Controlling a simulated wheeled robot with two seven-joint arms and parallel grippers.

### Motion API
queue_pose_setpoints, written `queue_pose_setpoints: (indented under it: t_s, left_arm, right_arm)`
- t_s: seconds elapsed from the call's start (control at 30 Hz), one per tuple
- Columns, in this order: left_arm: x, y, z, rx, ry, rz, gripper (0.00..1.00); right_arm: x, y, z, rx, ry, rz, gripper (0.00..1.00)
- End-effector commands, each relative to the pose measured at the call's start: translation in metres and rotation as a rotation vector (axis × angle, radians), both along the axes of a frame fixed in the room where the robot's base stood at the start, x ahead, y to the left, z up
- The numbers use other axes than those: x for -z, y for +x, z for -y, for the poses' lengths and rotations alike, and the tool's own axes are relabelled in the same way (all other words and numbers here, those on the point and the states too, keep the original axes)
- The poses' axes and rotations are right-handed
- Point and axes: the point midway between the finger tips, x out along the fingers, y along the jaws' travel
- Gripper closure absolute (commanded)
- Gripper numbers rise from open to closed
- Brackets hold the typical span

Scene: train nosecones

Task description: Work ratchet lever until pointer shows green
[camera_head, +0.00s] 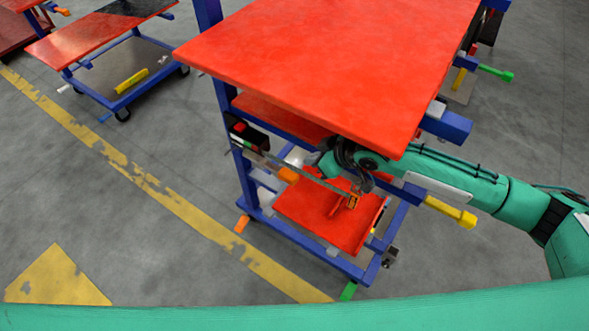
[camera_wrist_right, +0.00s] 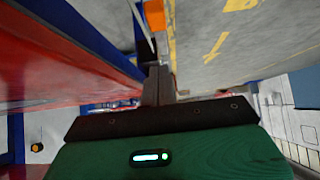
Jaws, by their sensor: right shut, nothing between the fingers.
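A small black box (camera_head: 249,137) with red, white and green marks is on the blue post of the near cart. Its pointer is too small to read. A long thin grey bar (camera_head: 318,181), probably the ratchet lever, runs from the box down and right under the red top. My right gripper (camera_head: 303,166) is under the edge of the red top, near the bar. In the right wrist view its fingers (camera_wrist_right: 159,86) are shut and empty. A grey strip and an orange block (camera_wrist_right: 155,14) lie just beyond the fingertips. I cannot tell whether they touch. My left gripper is out of view.
The red tabletop (camera_head: 340,60) overhangs my right forearm closely. A lower red shelf (camera_head: 310,215) and blue frame bars lie below. Yellow (camera_head: 451,212) and green (camera_head: 495,73) handles stick out at the right. Open floor (camera_head: 130,210) lies to the left.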

Motion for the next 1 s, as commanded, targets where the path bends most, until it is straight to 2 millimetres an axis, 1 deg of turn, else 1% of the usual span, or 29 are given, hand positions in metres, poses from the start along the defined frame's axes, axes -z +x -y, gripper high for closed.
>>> queue_pose_setpoints:
  t_s: [0.03,0.1,0.3,0.47,0.5,0.6,0.7,0.8,1.0]
  left_arm:
    - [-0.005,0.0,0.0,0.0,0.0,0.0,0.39]
    - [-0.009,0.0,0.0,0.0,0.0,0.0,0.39]
    - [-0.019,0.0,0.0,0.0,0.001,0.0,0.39]
    - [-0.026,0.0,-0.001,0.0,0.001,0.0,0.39]
    - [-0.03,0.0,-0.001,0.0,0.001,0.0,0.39]
    - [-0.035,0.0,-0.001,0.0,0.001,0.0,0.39]
    - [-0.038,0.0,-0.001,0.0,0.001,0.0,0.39]
    - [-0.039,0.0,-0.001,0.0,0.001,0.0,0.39]
    - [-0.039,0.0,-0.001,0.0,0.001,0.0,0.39]
  right_arm:
    - [0.004,0.003,-0.007,-0.001,0.0,-0.002,1.0]
    - [0.012,0.009,-0.014,-0.001,0.0,-0.002,1.0]
    - [0.039,0.024,-0.035,-0.001,-0.001,-0.001,1.0]
    - [0.057,0.034,-0.049,-0.001,0.0,-0.001,1.0]
    - [0.065,0.034,-0.047,0.001,-0.004,-0.004,1.0]
    - [0.079,0.033,-0.047,0.0,-0.002,-0.002,1.0]
    - [0.089,0.033,-0.047,0.0,-0.001,-0.001,1.0]
    - [0.095,0.033,-0.047,0.001,-0.001,0.0,1.0]
    - [0.098,0.033,-0.047,-0.001,0.0,0.001,1.0]
